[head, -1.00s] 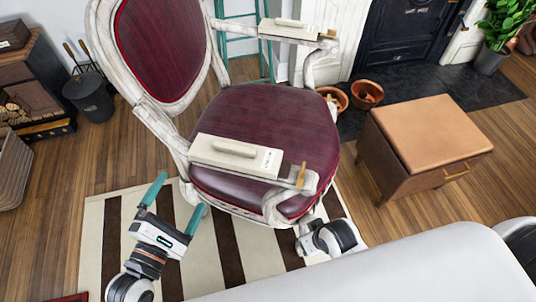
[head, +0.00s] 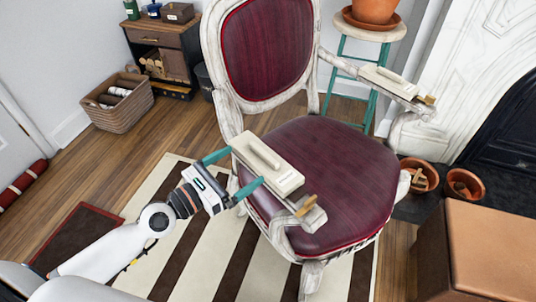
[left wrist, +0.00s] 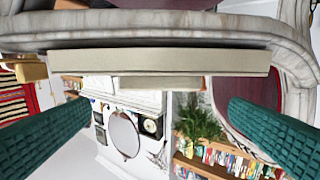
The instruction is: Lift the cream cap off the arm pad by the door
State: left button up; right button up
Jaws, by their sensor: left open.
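The cream cap (head: 268,162), a long block with a raised handle, sits on the chair arm nearer the door and my left arm. It also shows in the left wrist view (left wrist: 160,61), lying across the top of the picture. My left gripper (head: 246,167) is open at the cap's near side, its teal fingers spread along the cap's length. In the left wrist view the two fingers (left wrist: 160,108) stand wide apart with the handle between and above them. I cannot tell whether they touch it. My right gripper is not in view.
A similar cream cap (head: 388,82) sits on the chair's other arm. The dark red chair seat (head: 325,165) lies between. A brown leather-topped box (head: 490,240) stands at right, terracotta pots (head: 418,176) behind. A basket (head: 118,100) and the door (head: 15,125) are at left.

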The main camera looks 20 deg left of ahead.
aim_at(261, 154)
pick_arm(q)
jog(key=x, duration=0.3)
jog(key=shift+w+d, duration=0.1)
jog(key=x, duration=0.5)
jog(key=shift+f, duration=0.25)
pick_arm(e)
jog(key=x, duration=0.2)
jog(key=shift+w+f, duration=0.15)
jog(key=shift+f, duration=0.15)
pick_arm(q)
jog(key=shift+c, duration=0.3)
jog(key=c, duration=0.6)
jog(key=shift+c, duration=0.2)
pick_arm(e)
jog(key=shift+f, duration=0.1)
